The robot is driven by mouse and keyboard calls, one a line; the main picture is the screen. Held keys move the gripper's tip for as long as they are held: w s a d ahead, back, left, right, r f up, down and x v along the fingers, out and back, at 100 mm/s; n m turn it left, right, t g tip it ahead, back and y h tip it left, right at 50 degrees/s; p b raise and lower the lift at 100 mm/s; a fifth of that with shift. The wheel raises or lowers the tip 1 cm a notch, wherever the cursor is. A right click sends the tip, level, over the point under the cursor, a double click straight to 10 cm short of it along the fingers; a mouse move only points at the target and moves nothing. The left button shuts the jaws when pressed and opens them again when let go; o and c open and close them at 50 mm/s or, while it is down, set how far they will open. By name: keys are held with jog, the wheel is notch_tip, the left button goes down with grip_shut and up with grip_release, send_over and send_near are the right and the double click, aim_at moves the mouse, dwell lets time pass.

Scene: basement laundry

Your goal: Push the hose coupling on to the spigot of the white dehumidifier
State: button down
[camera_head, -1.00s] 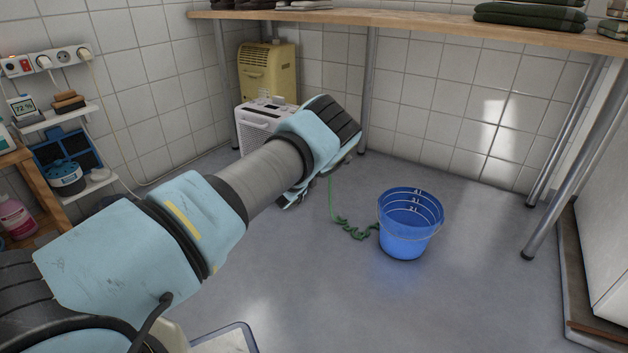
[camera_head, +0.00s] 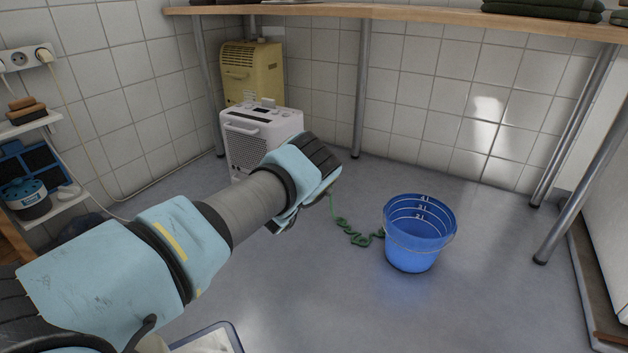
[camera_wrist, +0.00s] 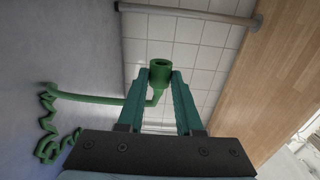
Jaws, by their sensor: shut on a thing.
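The white dehumidifier (camera_head: 262,130) stands on the floor near the back left corner, partly hidden behind my arm. Its spigot cannot be made out. In the wrist view my gripper (camera_wrist: 161,76) is shut on the green hose coupling (camera_wrist: 160,68), whose round open end shows between the fingertips. The green hose (camera_wrist: 95,99) runs from the coupling in a bend and then into coils. In the head view the coiled hose (camera_head: 352,234) trails down to the blue bucket (camera_head: 414,240). My arm hides the fingertips and coupling there. The dehumidifier is not in the wrist view.
A yellow unit (camera_head: 252,75) stands behind the dehumidifier, under a wooden worktop (camera_head: 400,12) on metal legs (camera_head: 361,90). Shelves with a blue crate (camera_head: 45,165) are at left. The floor between dehumidifier and bucket is clear apart from the hose.

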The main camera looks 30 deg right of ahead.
jog(key=shift+w+a+b, duration=0.3)
jog(key=shift+w+a, duration=0.15)
jog(key=shift+w, duration=0.4)
jog(key=shift+w+a+b, duration=0.3)
jog(key=shift+w+a, duration=0.2)
jog(key=shift+w, duration=0.3)
jog(key=shift+w+a+b, duration=0.3)
jog(key=shift+w+a, duration=0.15)
jog(key=shift+w, duration=0.4)
jog(key=shift+w+a+b, duration=0.3)
jog(key=shift+w+a, duration=0.1)
jog(key=shift+w, duration=0.35)
jog(key=shift+w+a+b, duration=0.3)
jog(key=shift+w+a, duration=0.1)
jog(key=shift+w, duration=0.3)
jog(key=c, duration=0.5)
grip_release()
jog(key=p+v, duration=0.5)
jog(key=v, duration=0.5)
jog(key=shift+s+a, duration=0.25)
jog(key=shift+a, duration=0.1)
